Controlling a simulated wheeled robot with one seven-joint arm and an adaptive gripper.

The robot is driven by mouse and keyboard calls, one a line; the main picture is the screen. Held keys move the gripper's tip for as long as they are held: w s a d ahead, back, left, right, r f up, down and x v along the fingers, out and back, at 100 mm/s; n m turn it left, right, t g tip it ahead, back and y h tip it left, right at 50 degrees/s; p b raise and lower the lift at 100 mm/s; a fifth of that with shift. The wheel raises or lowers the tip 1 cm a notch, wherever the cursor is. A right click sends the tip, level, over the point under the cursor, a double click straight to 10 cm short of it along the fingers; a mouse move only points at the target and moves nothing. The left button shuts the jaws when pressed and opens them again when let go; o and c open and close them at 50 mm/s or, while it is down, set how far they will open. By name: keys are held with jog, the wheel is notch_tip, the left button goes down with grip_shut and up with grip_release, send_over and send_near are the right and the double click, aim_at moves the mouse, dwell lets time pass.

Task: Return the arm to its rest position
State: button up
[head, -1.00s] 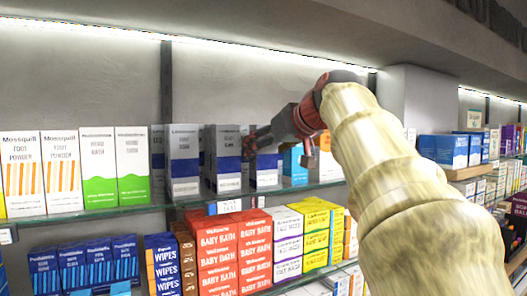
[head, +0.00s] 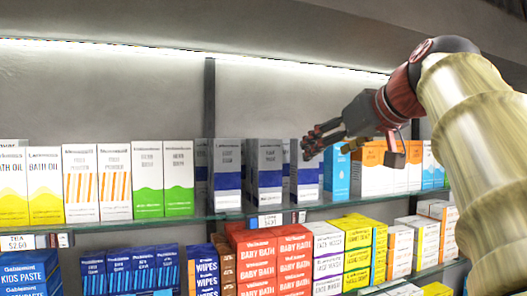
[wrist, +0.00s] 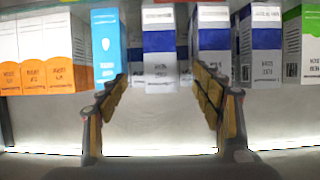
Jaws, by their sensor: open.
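My gripper (head: 318,140) is open in the head view, in front of the upper shelf at the right of the grey and blue boxes. My arm reaches in from the right edge. In the wrist view my gripper (wrist: 164,100) shows its two fingers spread apart with nothing between them touching. A grey and blue box (wrist: 160,50) stands beyond the fingers there, and the picture looks upside down. In the head view a front grey and blue box (head: 264,170) stands upright on the shelf, apart from the gripper.
The upper glass shelf (head: 150,226) carries upright boxes, with orange and white boxes (head: 368,168) behind my gripper. Below are red baby bath boxes (head: 256,262) and yellow boxes (head: 357,246). The grey wall (head: 110,90) above the boxes is clear.

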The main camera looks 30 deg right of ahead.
jog(key=d+f+m+g+h, duration=0.1)
jog(key=d+f+m+g, duration=0.1)
jog(key=d+f+m, duration=0.45)
notch_tip(320, 180, down, 19)
jog(key=a+n+g+b, duration=0.1)
jog(key=a+g+b, duration=0.1)
jog(key=a+b, duration=0.15)
jog(key=s+a+f+n+g+y+b, duration=0.1)
jog(key=a+f+b, duration=0.8)
jog(key=f, duration=1)
jog(key=s+a+f+n+g+y+b, duration=0.1)
jog(key=s+a+f+n+b, duration=0.3)
jog(key=a+f+b, duration=0.5)
jog(key=s+a+f+n+g+y+b, duration=0.1)
jog(key=s+a+f+b, duration=0.5)
jog(key=f, duration=2.4)
jog(key=a+n+y+b, duration=0.1)
jog(key=a+n+b, duration=0.1)
jog(key=a, duration=0.3)
jog(key=shift+a+b, duration=0.25)
jog(key=shift+b, duration=0.5)
jog(key=shift+f, duration=0.1)
jog(key=shift+c, duration=0.3)
